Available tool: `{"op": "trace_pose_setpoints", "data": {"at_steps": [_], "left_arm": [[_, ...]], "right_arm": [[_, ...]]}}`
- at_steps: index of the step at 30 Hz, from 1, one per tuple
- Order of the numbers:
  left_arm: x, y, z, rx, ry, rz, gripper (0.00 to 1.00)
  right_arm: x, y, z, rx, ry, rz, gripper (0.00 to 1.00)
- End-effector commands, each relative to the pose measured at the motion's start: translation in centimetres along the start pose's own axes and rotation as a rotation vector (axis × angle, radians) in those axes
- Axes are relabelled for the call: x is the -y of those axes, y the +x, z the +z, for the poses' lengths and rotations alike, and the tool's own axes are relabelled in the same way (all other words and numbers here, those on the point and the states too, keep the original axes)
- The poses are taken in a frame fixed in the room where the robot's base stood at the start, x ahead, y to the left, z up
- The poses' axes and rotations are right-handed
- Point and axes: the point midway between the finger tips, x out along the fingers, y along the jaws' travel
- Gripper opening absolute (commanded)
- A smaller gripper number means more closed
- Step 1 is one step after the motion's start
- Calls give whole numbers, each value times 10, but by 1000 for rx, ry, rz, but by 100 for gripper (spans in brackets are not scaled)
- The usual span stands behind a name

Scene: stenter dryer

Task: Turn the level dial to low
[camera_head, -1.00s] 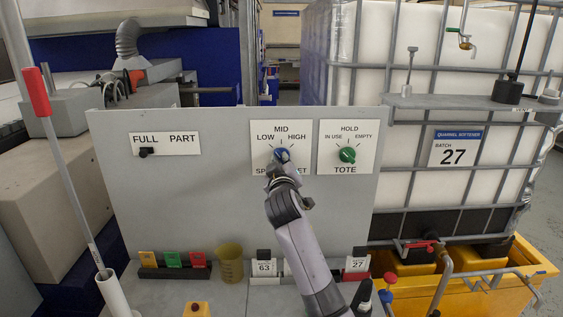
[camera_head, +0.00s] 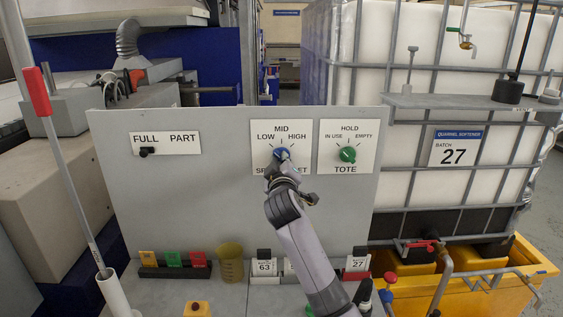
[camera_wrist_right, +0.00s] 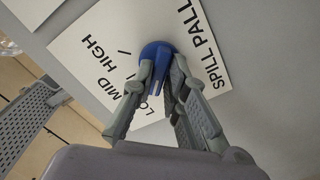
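The level dial (camera_head: 279,152) is a blue knob on a white plate marked LOW, MID and HIGH, on the upright grey panel. My right gripper (camera_head: 283,165) is at the dial and covers its lower part and some of the plate's lower lettering. In the right wrist view, the blue dial (camera_wrist_right: 156,60) sits between the fingertips of my right gripper (camera_wrist_right: 160,75), with one finger on each side, apparently closed on it. The wrist view shows the plate tilted, with SPILL PALL readable. I cannot tell which mark the dial points to. My left gripper is not in view.
A green TOTE dial (camera_head: 347,154) is just right of the blue one. A black FULL/PART switch (camera_head: 147,152) is at the left. Tags and a yellow cup (camera_head: 230,263) stand on the ledge below. A white tank (camera_head: 420,60) is at the right.

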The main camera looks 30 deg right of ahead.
Motion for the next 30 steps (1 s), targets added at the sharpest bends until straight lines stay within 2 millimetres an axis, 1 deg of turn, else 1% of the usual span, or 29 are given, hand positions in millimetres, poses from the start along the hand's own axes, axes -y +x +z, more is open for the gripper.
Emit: {"op": "trace_pose_setpoints", "data": {"at_steps": [1, 7, 16, 19, 23, 30], "left_arm": [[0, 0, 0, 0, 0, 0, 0], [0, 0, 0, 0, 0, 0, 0], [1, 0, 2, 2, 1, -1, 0], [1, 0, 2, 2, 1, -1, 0], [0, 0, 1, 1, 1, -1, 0], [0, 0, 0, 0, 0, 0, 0]], "right_arm": [[2, 0, 1, 2, 0, -3, 18], [1, 0, 0, 0, 2, -1, 31], [0, -1, 0, -1, 4, 0, 32], [0, -6, -1, -2, 4, 1, 32], [0, -25, 0, -3, 5, 0, 32], [1, -77, 0, -3, 5, -2, 32]]}}
